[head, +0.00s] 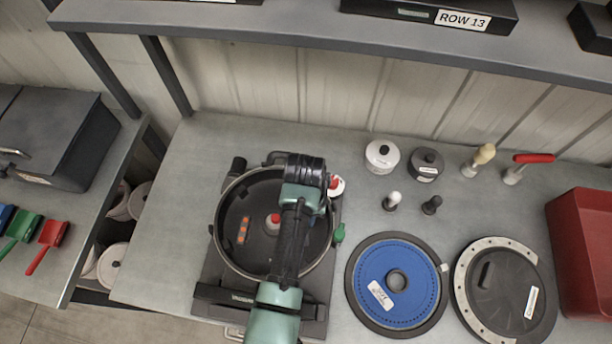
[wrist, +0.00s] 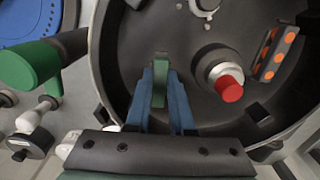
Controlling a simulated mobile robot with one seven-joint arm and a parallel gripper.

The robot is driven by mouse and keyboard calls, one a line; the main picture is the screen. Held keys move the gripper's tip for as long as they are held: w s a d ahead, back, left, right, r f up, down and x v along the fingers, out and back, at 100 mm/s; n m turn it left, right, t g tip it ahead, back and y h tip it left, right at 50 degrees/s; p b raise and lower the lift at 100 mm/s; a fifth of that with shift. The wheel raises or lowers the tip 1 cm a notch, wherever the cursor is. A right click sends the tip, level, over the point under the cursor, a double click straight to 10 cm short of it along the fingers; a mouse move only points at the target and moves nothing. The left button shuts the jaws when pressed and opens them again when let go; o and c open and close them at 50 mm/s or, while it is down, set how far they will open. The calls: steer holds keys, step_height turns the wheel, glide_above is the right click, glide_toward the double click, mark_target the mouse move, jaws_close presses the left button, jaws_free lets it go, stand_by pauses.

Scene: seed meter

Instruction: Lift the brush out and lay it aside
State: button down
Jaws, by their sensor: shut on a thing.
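The round dark meter housing (head: 222,252) lies open on the bench in the head view, and its inside fills most of the wrist view (wrist: 105,62). My gripper (wrist: 161,84) has its blue fingers closed on a narrow green piece, which I take to be the brush (wrist: 160,66). It is inside the housing near the rim. Whether it is clear of its seat cannot be told. In the head view my arm hides the fingers and the brush.
A red-capped hub (wrist: 229,88) and an orange-dotted strip (wrist: 275,55) sit inside the housing. A green knob (wrist: 30,66) stands outside its rim. A blue disc (head: 365,275), a black cover (head: 510,302) and a red bin (head: 585,240) lie right. Bench left of the housing is clear.

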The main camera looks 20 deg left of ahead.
step_height(320, 180, up, 10)
steer(key=b, duration=0.1)
stand_by(0.5)
steer(key=shift+r, duration=0.15)
step_height(320, 180, up, 7)
steer(key=p, duration=0.7)
steer(key=shift+p, duration=0.35)
stand_by(0.5)
steer(key=shift+f, duration=0.25)
